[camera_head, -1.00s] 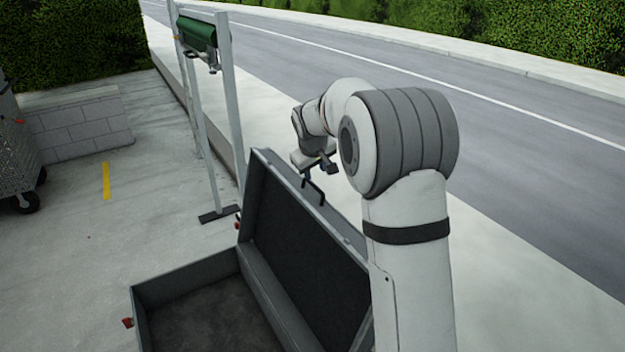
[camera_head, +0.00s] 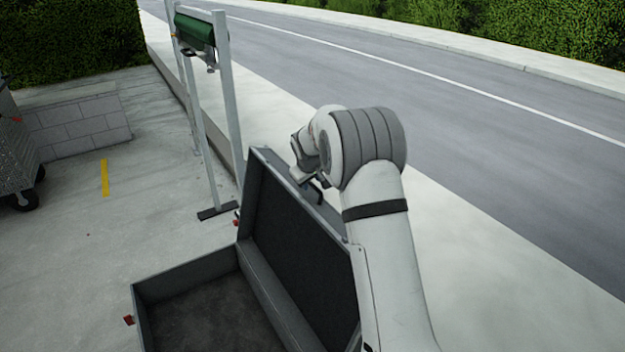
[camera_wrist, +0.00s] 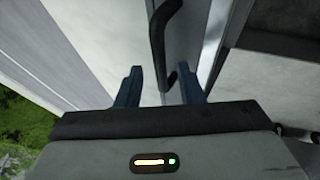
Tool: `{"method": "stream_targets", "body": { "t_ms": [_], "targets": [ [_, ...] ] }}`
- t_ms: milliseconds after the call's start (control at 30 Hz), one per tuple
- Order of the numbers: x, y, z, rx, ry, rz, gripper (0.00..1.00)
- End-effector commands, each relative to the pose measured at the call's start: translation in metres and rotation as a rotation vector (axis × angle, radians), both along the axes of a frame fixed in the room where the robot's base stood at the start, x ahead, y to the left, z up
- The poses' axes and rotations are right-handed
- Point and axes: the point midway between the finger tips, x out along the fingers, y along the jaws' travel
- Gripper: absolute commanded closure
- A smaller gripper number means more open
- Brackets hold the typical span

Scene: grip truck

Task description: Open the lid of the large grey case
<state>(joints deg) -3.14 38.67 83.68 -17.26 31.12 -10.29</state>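The large grey case (camera_head: 190,268) stands on the ground with its lid (camera_head: 300,255) raised well up, showing the dark inner lining and the empty-looking dark floor. A dark handle (camera_wrist: 160,35) is on the lid's outer edge. It also shows partly in the head view (camera_head: 318,192), beside my gripper (camera_head: 306,180). In the wrist view, my gripper (camera_wrist: 161,84) has its two blue fingers spread apart, with the handle's lower end appearing between and just beyond the tips. I cannot tell whether a finger touches the handle or lid. My arm hides the lid's right end.
A metal frame with a green roll (camera_head: 195,30) stands behind the case. A low block wall (camera_head: 80,125) and a wheeled metal cart (camera_head: 18,160) are at left. The road (camera_head: 480,130) runs behind at right. The paved ground left of the case is clear.

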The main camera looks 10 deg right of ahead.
Motion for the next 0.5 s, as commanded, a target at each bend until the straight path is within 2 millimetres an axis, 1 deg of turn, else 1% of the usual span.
{"method": "stream_targets", "body": {
  "t_ms": [133, 500],
  "targets": [
    [-0.0001, 0.0003, 0.0, 0.0, 0.0, 0.0, 0.67],
    [-0.0002, 0.0009, 0.0001, 0.0, 0.0, 0.001, 0.97]
  ]
}}
